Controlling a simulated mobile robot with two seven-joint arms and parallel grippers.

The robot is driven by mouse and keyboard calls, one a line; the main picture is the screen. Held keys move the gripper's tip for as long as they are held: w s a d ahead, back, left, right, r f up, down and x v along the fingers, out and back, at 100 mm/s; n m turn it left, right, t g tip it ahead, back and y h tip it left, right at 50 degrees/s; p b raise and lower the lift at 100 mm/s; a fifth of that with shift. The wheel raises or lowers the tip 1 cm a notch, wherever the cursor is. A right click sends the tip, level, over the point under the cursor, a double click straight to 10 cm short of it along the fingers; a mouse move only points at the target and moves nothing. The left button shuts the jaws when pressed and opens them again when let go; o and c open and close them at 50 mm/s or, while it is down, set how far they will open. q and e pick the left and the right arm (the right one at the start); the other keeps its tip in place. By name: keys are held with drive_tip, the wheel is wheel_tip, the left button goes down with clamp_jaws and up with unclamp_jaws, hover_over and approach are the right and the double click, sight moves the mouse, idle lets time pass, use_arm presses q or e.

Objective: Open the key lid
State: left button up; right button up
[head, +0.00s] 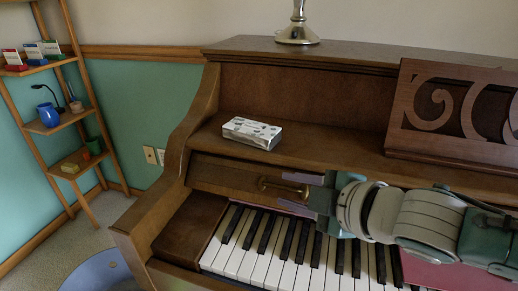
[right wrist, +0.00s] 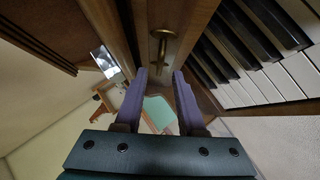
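The key lid (head: 225,177) is a brown wooden panel above the back of the keys, and the white and black keys (head: 245,250) show below it. A brass handle (head: 270,185) sits on the lid's front; it also shows in the right wrist view (right wrist: 160,45). My right gripper (head: 296,192) has its purple fingers apart, one above and one below the handle's right end. In the right wrist view my right gripper (right wrist: 160,74) is open and empty, with the handle just beyond the gap between its fingertips. My left gripper is not in view.
A patterned white box (head: 252,132) lies on the piano ledge above the lid. A carved music stand (head: 455,110) is at the right, and a lamp base (head: 297,34) stands on top. My right arm hides the keys at the right. A wooden shelf (head: 58,125) stands at the left.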

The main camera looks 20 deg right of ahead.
drive_tip(key=p+v, duration=0.2)
drive_tip(key=v, duration=0.5)
drive_tip(key=shift+s+d+r, duration=0.15)
drive_tip(key=shift+s+r, duration=0.05)
drive_tip(key=shift+s, duration=0.15)
drive_tip(key=s+r+m+g+h+p, duration=0.4)
drive_tip(key=s+r+m+g+p, duration=0.5)
drive_tip(key=s+r+m+p, duration=0.85)
wheel_tip(320, 180, up, 40)
drive_tip(key=s+n+p, duration=0.2)
drive_tip(key=n+p, duration=0.2)
drive_tip(key=p, duration=3.4)
drive_tip(key=shift+s+t+p, duration=0.25)
drive_tip(key=shift+t+p, duration=0.05)
drive_tip(key=shift+p, duration=0.05)
